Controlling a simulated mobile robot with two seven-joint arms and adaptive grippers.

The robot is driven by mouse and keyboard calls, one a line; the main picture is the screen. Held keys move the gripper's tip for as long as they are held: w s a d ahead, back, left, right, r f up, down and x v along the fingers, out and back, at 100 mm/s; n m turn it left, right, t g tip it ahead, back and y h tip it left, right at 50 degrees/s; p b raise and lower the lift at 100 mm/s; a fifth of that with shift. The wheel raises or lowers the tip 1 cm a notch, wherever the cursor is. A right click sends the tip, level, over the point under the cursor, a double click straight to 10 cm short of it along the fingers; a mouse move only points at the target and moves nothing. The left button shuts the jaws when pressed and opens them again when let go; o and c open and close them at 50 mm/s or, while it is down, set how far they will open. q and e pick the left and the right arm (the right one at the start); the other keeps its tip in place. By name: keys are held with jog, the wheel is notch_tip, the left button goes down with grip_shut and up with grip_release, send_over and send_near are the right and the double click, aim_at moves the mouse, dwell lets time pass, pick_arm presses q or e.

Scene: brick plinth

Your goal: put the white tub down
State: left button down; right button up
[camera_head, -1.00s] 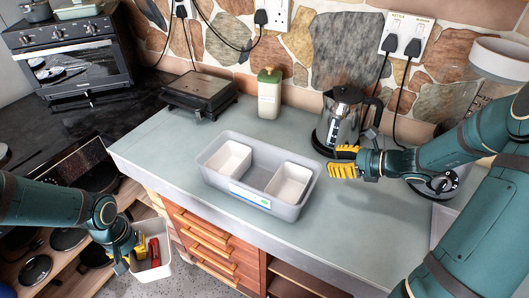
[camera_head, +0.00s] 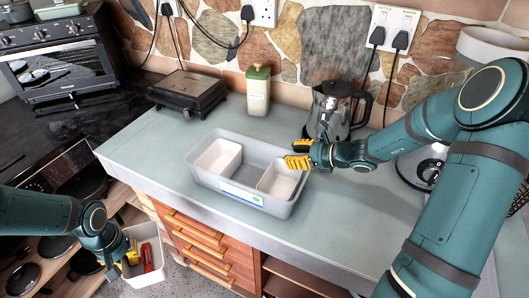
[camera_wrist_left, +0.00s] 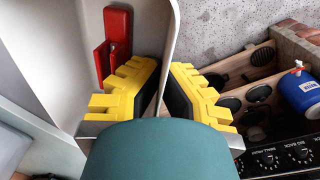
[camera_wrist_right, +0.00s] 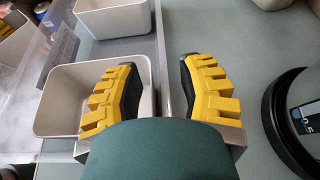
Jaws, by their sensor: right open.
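A white tub (camera_head: 150,278) with a red object (camera_head: 147,256) in it hangs low at the left, in front of the drawers and above the floor. My left gripper (camera_wrist_left: 162,98) is shut on the tub's wall, one yellow finger inside and one outside. Two other white tubs, a left one (camera_head: 218,158) and a right one (camera_head: 279,181), sit in a grey tray (camera_head: 215,185) on the counter. My right gripper (camera_head: 297,162) is open at the right tub. In the right wrist view its fingers (camera_wrist_right: 159,85) straddle the tub's and tray's edge, holding nothing.
A kettle (camera_head: 331,112) stands behind my right gripper. A green-lidded canister (camera_head: 258,92) and a black grill (camera_head: 188,92) stand at the counter's back. The counter (camera_head: 140,150) is bare left of the tray. Shelves with pans (camera_head: 55,248) stand lower left.

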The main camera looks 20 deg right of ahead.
grip_shut()
pick_arm(q)
jog(key=w+d+r, duration=0.4)
jog(key=w+r, duration=0.1)
jog(key=r, duration=0.2)
jog(key=w+d+r, duration=0.5)
jog(key=w+r, duration=0.1)
jog(key=r, duration=0.2)
jog(key=w+d+r+m, duration=0.1)
jog(key=d+r+m, duration=0.15)
jog(key=d, duration=0.55)
jog(key=w+d+r+m+g, duration=0.15)
jog(key=d+m, duration=0.25)
jog(key=d, duration=0.4)
jog(key=w+d+r+m+t, duration=0.1)
jog(key=d+m, duration=0.2)
jog(key=d, duration=0.6)
jog(key=shift+g, duration=0.25)
jog(key=shift+w+f, duration=0.1)
jog(key=shift+f, duration=5)
